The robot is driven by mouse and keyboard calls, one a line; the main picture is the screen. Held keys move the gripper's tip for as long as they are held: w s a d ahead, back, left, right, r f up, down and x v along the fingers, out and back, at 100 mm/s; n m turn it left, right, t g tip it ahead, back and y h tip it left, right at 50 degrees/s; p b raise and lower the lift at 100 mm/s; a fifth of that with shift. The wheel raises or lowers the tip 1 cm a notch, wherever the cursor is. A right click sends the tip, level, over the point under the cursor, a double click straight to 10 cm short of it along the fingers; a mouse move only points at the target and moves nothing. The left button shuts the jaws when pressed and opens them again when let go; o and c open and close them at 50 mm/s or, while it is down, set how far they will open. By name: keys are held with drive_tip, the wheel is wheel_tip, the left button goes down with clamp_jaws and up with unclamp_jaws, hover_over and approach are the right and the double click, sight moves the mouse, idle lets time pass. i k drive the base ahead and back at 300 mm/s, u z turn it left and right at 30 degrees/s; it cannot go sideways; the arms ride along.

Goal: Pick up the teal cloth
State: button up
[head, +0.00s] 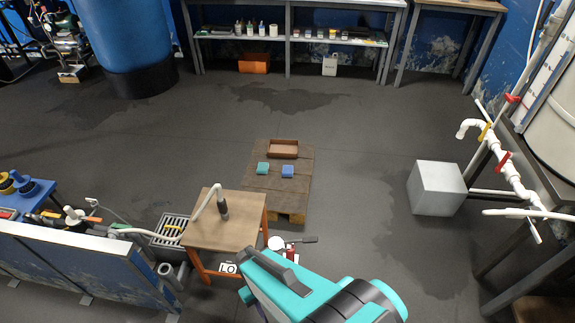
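The teal cloth (263,168) is a small folded square. It lies on the left part of a low brown wooden platform (279,203), in the middle of the head view. A blue cloth (288,171) of similar size lies to its right, a small gap apart. My teal and black arm shows at the bottom centre, well short of the platform. Nothing covers the teal cloth.
A brown open tray (284,150) sits behind the cloths on the platform. A small wooden table (222,235) with a grey hose stands at front left. A grey box (436,188) and white pipes (503,165) are at right. The floor around the platform is mostly clear.

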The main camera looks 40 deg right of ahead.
sight(262, 168)
drive_tip(key=z, duration=0.7)
drive_tip(key=k, duration=1)
drive_tip(key=u, duration=0.05)
drive_tip(key=i, duration=0.9)
drive_tip(key=z, duration=0.05)
